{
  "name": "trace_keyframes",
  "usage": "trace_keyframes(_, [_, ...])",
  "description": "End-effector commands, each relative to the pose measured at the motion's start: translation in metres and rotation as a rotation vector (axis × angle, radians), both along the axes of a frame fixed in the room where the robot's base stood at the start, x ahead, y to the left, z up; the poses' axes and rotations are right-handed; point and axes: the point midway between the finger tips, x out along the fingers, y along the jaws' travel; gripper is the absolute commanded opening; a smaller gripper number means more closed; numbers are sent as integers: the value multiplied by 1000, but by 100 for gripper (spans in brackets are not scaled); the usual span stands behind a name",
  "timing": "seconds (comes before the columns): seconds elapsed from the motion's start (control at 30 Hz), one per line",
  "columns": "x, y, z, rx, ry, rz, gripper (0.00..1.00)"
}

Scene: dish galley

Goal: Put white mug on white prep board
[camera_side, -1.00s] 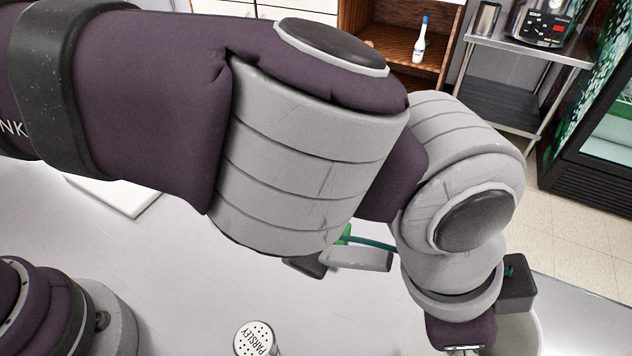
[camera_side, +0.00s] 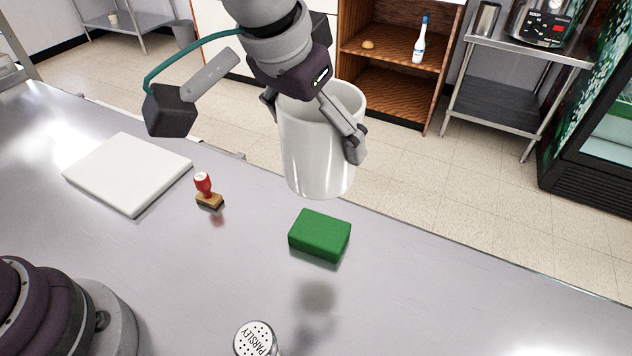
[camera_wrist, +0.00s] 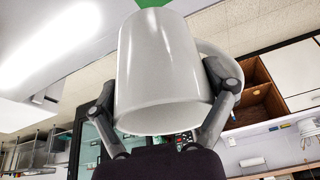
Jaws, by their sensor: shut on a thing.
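The white mug (camera_side: 312,160) is held in the air above the metal counter, roughly upright in the side view. My gripper (camera_side: 318,125) is shut on it, with a finger on each side of its wall. In the wrist view the mug (camera_wrist: 160,75) fills the middle between the two fingers of my gripper (camera_wrist: 165,105), and its handle shows at the right. The white prep board (camera_side: 128,172) lies flat on the counter at the left, clear of objects, apart from the mug and to its left.
A red-handled stamp (camera_side: 206,190) stands just right of the board, between it and the mug. A green sponge (camera_side: 320,235) lies on the counter near the mug. A parsley shaker (camera_side: 256,340) stands at the front. The counter's far edge runs behind them.

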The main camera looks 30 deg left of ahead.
Motion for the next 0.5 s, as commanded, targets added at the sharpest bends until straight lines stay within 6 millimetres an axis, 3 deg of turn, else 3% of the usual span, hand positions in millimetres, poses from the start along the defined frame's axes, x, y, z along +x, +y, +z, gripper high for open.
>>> trace_keyframes(0.03, [5,28,2,0,-3,136,42])
trace_keyframes(0.13, [6,85,2,-1,-3,443,42])
trace_keyframes(0.3, [-17,175,2,-1,-4,951,42])
trace_keyframes(0.5, [-63,246,-2,0,-2,1434,42])
